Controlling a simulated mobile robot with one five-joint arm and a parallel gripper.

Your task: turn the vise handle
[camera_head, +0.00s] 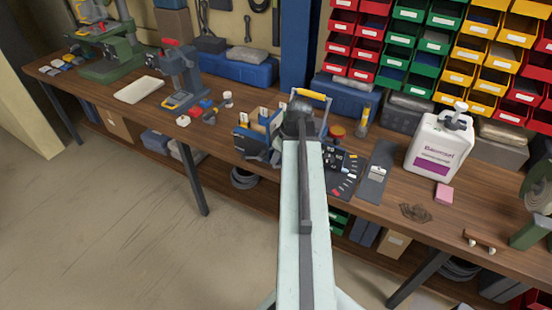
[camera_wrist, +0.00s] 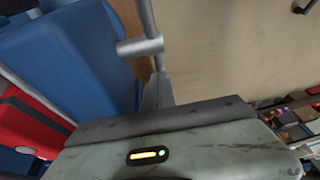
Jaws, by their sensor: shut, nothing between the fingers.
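A green, vise-like body (camera_head: 531,228) is cut off by the right edge of the head view. Left of it, near the bench's front edge, is a short brown bar with pale knobs (camera_head: 481,243). I cannot tell whether this bar is the vise handle or joined to the green body. My gripper (camera_head: 299,122) is the dark end of my arm, over the middle of the bench, well left of both. It is shut and empty; its fingertips are hard to make out. The wrist view does not clearly show the vise.
A blue tool carrier (camera_head: 243,138) stands left of my gripper. Coloured bins (camera_head: 420,45) hang behind. The wrist view shows a blue surface (camera_wrist: 75,60) close by.

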